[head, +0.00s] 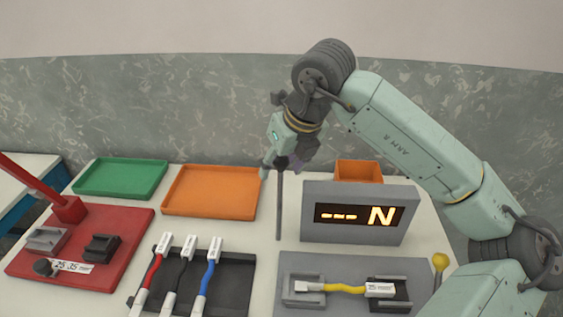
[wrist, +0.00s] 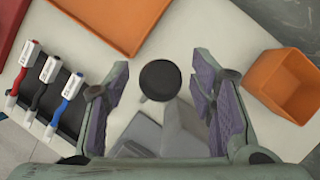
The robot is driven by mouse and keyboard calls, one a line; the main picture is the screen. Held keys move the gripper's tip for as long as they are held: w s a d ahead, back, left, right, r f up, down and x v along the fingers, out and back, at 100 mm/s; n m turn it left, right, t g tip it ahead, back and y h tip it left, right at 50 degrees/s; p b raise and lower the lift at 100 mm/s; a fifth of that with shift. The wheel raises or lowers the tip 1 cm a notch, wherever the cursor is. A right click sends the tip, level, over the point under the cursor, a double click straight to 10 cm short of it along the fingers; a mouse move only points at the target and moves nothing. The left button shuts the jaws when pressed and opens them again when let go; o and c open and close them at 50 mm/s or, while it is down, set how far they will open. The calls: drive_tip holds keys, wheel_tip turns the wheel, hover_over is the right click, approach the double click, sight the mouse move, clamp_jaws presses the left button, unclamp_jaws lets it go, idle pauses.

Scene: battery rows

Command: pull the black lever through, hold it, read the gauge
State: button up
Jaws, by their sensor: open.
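The black lever (head: 279,212) stands upright on the table left of the gauge, a dark grey post. Its round black knob (wrist: 160,79) shows from above in the wrist view, between my fingers with a gap on each side. My gripper (head: 280,168) is open above and around the lever's top; its purple-padded fingers fill both sides of the wrist view (wrist: 161,66). The gauge (head: 353,213) is a grey box whose lit display reads "--- N". In front of it, a grey fixture (head: 345,265) holds a yellow cable (head: 345,289) between a grey clamp and a black clamp.
An orange bin (head: 358,171) stands behind the gauge. An orange tray (head: 211,191) and a green tray (head: 121,178) lie at the back. Red, black and blue cables (head: 209,270) lie in a dark rack. A red base (head: 112,230) with a red handle is at left. A yellow knob (head: 440,262) stands at right.

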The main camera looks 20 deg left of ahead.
drive_tip(key=shift+c, duration=0.5)
clamp_jaws()
idle(0.3)
